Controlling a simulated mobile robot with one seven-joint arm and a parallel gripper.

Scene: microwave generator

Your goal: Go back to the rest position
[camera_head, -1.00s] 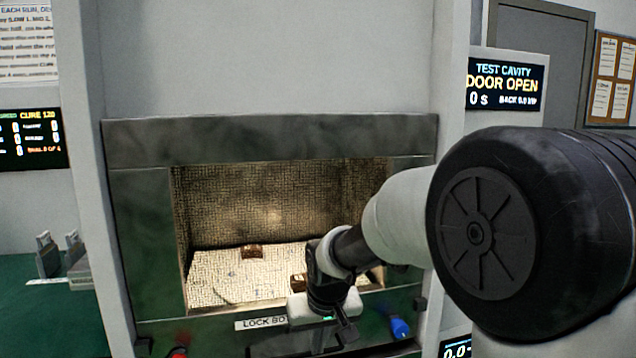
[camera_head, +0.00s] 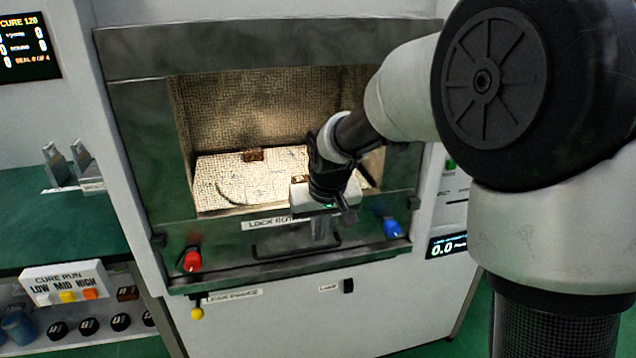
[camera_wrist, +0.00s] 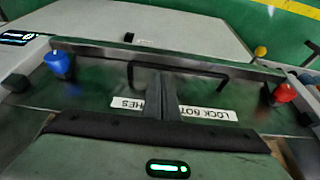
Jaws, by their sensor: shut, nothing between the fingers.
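My gripper (camera_head: 345,212) is in front of the open test cavity (camera_head: 270,110), near the lower front panel with the lock label. Its fingers are shut and hold nothing. In the wrist view, the closed fingers (camera_wrist: 161,100) lie over the "LOCK BOTH" label (camera_wrist: 205,113), with a black bar handle (camera_wrist: 180,68) just beyond. I cannot tell whether they touch the panel. Inside the cavity, a small brown block (camera_head: 254,156) sits at the back of the speckled floor. Another brown block (camera_head: 299,179) is partly hidden by my gripper.
A red knob (camera_head: 192,261) and a blue knob (camera_head: 392,228) flank the handle. A yellow knob (camera_head: 197,313) hangs below. At left are a green bench (camera_head: 60,230), a box with LOW, MID and HIGH buttons (camera_head: 68,283), and a shelf with several dark round pieces (camera_head: 88,326).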

